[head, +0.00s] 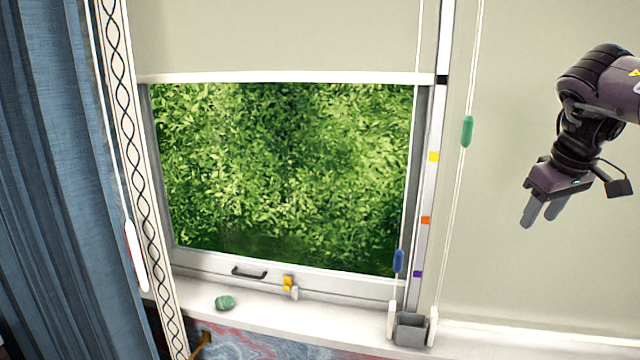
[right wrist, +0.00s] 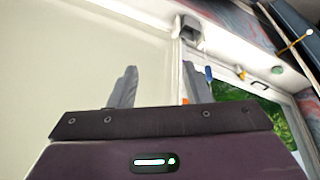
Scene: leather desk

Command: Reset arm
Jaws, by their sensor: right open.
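My right gripper (head: 543,213) hangs at the right side of the head view, in front of the pale wall. Its two grey fingers point down and are apart, with nothing between them. In the right wrist view the fingers (right wrist: 160,88) also stand wide apart and empty. The gripper is clear of the blind cords and the window. My left gripper shows in neither view.
A window with a half-lowered blind (head: 290,38) fills the middle. Cords carry a green pull (head: 467,131) and a blue pull (head: 398,261). A grey box (head: 411,329) and a green stone (head: 225,302) are on the sill. A blue curtain (head: 45,180) hangs left.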

